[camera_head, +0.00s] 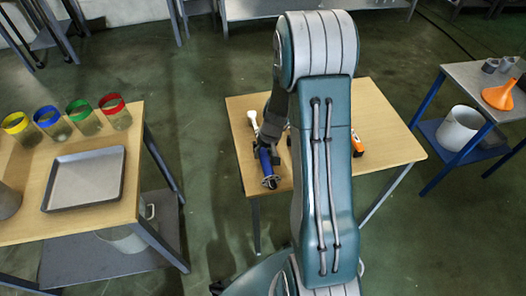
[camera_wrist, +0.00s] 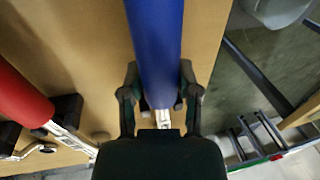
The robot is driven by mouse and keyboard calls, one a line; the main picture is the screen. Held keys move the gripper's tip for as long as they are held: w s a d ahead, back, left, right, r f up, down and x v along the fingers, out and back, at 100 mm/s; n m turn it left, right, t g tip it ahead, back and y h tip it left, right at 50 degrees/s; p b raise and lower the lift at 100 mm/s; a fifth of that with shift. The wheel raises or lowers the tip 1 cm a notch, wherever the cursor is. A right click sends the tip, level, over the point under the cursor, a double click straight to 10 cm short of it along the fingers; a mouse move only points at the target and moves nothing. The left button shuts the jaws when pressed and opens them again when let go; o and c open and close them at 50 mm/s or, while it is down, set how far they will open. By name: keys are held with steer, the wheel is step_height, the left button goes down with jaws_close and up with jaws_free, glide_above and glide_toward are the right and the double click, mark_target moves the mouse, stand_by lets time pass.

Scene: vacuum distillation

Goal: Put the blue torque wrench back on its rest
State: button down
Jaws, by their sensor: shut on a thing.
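The blue torque wrench (camera_head: 265,163) shows its blue handle over the middle wooden table (camera_head: 393,141), left of my arm. In the wrist view the blue handle (camera_wrist: 155,42) runs up out of the picture, with a bit of silver shaft at its lower end. My gripper (camera_wrist: 158,92) is shut on the wrench near that end, one finger on each side. In the head view my gripper (camera_head: 272,128) is partly hidden by my arm. I cannot make out the blue wrench's own rest, nor tell whether the wrench touches the table.
A red-handled tool (camera_wrist: 22,97) lies left of the blue one by black blocks (camera_wrist: 66,110). An orange tool (camera_head: 357,143) lies right of my arm. The left table holds a tray (camera_head: 84,180) and several colour-rimmed jars. A right table carries an orange funnel (camera_head: 498,95).

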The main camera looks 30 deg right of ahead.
steer(key=shift+f, duration=0.3)
steer(key=shift+c, duration=1.2)
jaws_free()
steer(key=v, duration=1.1)
steer(key=shift+r, duration=0.4)
steer(key=shift+r, duration=0.1)
steer(key=s+a+r+n+t+h, duration=0.15)
steer(key=s+a+r, duration=0.35)
steer(key=a+r, duration=0.5)
steer(key=s+a+r+n+t, duration=0.1)
steer(key=s+a+r, duration=0.1)
steer(key=s+r, duration=0.2)
steer(key=s+a+r+t, duration=0.2)
steer(key=s+r, duration=0.3)
steer(key=s, duration=0.3)
steer(key=shift+s+a+n, duration=0.3)
steer(key=shift+s+n, duration=0.05)
steer(key=shift+s, duration=0.05)
